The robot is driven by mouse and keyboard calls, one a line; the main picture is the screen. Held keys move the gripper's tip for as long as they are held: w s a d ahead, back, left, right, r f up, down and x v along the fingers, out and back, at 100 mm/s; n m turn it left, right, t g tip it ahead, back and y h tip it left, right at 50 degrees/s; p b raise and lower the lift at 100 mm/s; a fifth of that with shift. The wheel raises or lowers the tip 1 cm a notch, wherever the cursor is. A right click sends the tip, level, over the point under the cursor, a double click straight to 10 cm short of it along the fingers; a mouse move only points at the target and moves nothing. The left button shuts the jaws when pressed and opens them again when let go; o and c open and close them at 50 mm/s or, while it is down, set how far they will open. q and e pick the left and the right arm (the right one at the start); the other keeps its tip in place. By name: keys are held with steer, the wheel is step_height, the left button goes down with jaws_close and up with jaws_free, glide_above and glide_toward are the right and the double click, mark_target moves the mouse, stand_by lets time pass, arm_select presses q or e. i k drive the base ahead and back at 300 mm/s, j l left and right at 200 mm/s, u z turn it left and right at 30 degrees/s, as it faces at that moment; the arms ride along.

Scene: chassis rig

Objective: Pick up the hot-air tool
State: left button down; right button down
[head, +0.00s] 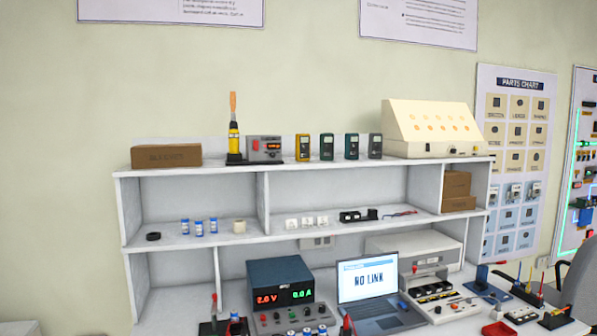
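A yellow and black upright tool with a long orange tip (233,130) stands in a dark base on the top shelf, left of centre. It looks like the hot-air tool, though no label on it can be read. A grey control box (264,150) with a red display stands just right of it. Neither of my grippers shows in the head view.
A brown box (166,156) lies left of the tool on the top shelf (215,168). Several handheld meters (327,147) and a cream slanted panel box (432,128) stand to the right. Below are a power supply (281,280) and a laptop (368,281).

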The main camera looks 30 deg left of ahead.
mark_target(233, 132)
steer(key=u, duration=1.35)
